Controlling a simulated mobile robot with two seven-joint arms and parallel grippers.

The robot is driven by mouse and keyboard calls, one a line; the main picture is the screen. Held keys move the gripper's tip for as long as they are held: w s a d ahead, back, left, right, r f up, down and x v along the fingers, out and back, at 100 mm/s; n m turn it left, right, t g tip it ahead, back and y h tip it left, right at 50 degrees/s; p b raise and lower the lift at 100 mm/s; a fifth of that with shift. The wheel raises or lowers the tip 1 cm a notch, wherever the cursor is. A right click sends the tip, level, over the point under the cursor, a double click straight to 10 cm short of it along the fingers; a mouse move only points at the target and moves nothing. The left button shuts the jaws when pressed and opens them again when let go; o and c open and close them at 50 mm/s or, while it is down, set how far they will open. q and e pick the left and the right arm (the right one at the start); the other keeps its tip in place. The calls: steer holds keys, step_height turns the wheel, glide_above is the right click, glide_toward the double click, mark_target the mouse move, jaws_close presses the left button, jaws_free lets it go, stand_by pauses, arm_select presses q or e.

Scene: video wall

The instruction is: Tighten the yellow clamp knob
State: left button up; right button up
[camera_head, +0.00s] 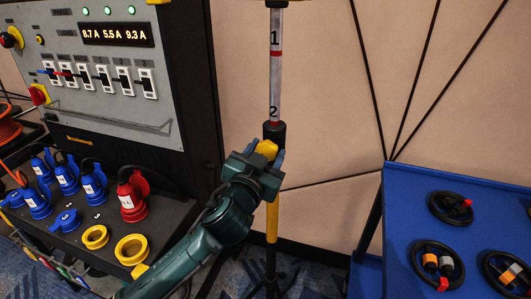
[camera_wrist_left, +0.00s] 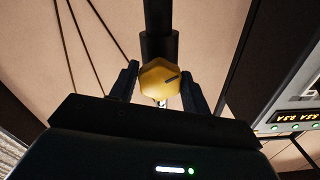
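The yellow clamp knob (camera_head: 266,148) sits on a stand pole, just below a black collar (camera_head: 274,131). The pole's upper tube (camera_head: 275,82) is pale with marks 1 and 2 and red bands. My left gripper (camera_head: 268,154) reaches up to the knob from below left. In the left wrist view the faceted knob (camera_wrist_left: 158,80), with a dark line on its face, lies between the two dark fingers of my left gripper (camera_wrist_left: 160,76). The fingers are open around it, with narrow gaps seeming to show on both sides. My right gripper is out of view.
At left a power panel (camera_head: 105,95) stands above a dark shelf with blue, red and yellow connectors (camera_head: 132,196). At right a blue cart (camera_head: 400,225) holds coiled black cables (camera_head: 435,262). A padded beige wall (camera_head: 330,60) is behind the pole.

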arm_select(q)
steer(key=c, duration=0.6)
